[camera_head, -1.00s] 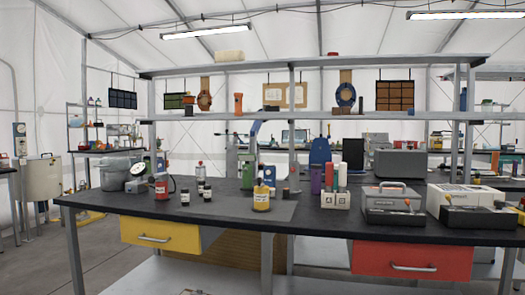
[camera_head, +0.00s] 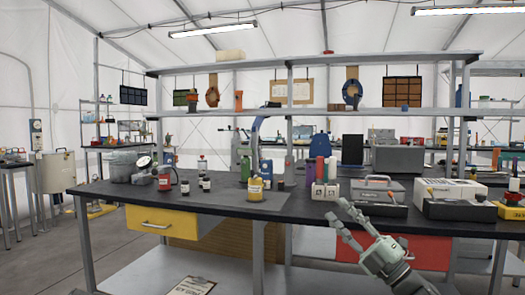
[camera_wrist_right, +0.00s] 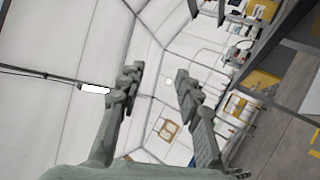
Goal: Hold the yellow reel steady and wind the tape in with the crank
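A yellow item (camera_head: 512,206) with a darker knob-like part on top sits at the far right end of the black bench, cut by the picture's edge. It may be the yellow reel, but it is too small to tell; no tape or crank can be made out. My right gripper (camera_head: 338,213) is in front of the bench, pointing up and left, well to the left of the yellow item. In the right wrist view its fingers (camera_wrist_right: 158,76) are apart with nothing between them. My left gripper is not in view.
Yellow (camera_head: 158,220) and red (camera_head: 425,248) drawers hang below. A shelf rack stands behind. Floor is free at left.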

